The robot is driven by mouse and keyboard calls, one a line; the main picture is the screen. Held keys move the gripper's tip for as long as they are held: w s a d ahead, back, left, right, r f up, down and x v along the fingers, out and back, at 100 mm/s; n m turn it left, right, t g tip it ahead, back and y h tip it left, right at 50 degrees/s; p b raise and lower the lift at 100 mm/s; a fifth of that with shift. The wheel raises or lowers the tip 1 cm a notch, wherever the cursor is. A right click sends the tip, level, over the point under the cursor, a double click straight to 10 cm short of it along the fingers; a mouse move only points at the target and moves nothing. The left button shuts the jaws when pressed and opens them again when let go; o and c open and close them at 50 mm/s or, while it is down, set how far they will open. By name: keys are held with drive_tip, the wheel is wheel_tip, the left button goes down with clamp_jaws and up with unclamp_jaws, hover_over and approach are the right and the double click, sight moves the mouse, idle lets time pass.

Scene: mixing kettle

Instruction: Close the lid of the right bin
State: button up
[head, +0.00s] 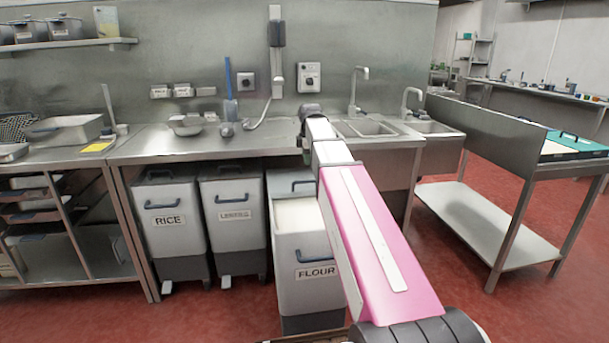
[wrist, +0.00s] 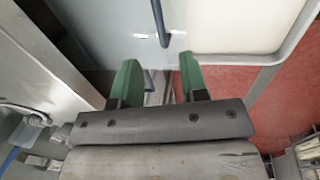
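The right bin, labelled FLOUR (head: 312,255), stands under the counter, pulled forward of its neighbours, with pale contents showing in its open top. Its lid (head: 283,184) stands raised at the back, with a dark handle on it. In the head view my pink arm hides part of the bin, and the fingers are mostly hidden.
The RICE bin (head: 172,220) and a middle bin (head: 232,215) stand to the left with lids down. The steel counter (head: 235,145) is above the bins. Sinks (head: 365,128) are at right. A steel table (head: 475,215) stands further right; red floor lies between.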

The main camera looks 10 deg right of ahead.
sight(307, 181)
drive_tip(key=f, duration=0.3)
drive_tip(key=w+f, duration=0.1)
drive_tip(key=f, duration=0.3)
drive_tip(key=w+f, duration=0.1)
drive_tip(key=f, duration=0.2)
drive_tip(key=shift+w+f, duration=0.15)
drive_tip(key=shift+f, duration=0.1)
drive_tip(key=shift+c, duration=0.3)
clamp_jaws()
